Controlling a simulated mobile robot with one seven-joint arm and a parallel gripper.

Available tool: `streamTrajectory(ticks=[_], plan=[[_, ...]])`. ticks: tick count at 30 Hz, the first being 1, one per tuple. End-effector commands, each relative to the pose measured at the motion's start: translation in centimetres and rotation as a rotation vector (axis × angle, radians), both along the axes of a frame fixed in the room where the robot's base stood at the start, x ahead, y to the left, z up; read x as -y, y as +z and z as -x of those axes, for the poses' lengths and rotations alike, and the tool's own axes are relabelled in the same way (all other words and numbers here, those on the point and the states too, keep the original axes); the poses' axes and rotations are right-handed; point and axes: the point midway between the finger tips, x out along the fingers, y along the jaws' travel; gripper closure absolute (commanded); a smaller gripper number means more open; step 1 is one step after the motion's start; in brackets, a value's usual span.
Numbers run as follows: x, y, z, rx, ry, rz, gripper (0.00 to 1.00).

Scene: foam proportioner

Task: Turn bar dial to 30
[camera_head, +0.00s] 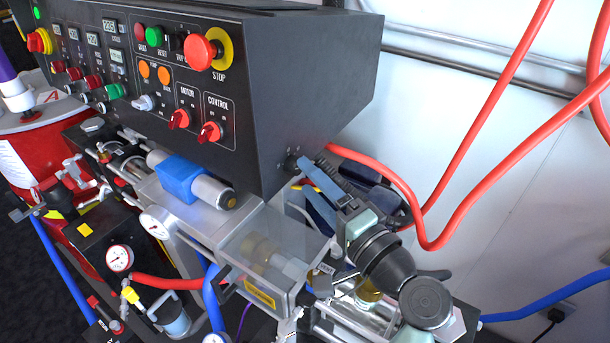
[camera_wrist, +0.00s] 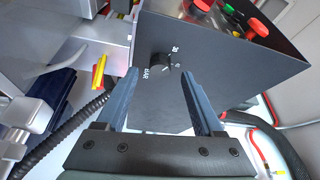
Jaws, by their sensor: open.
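The bar dial (camera_wrist: 160,62) is a small black knob on the side face of the black control box, with white lettering "BAR" and small numbers around it. In the head view the dial (camera_head: 292,163) sits low on the box's right face, near my fingertips. My gripper (camera_wrist: 158,76) is open. Its two long blue-grey fingers reach toward the panel, one on each side of the dial in the picture, with nothing held. I cannot tell whether the tips touch the panel. In the head view my gripper (camera_head: 312,163) points up and left at the dial. The dial's setting is too small to read.
The control box front (camera_head: 160,70) carries a red stop button (camera_head: 202,53), switches and gauges. A red hose (camera_head: 385,178) curves close behind my gripper. A clear covered housing (camera_head: 270,255) lies below. The pale wall at right is mostly clear.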

Motion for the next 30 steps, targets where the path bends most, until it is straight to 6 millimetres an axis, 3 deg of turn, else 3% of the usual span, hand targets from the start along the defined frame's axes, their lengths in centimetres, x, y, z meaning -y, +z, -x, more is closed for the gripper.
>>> streamTrajectory(ticks=[9,15,30], plan=[[4.1,-0.6,5.9,-0.001,-0.004,-0.001,0.31],[5.5,-0.7,8.0,-0.001,-0.002,0.000,0.31],[5.8,-0.7,8.6,0.000,-0.001,-0.001,0.31]])
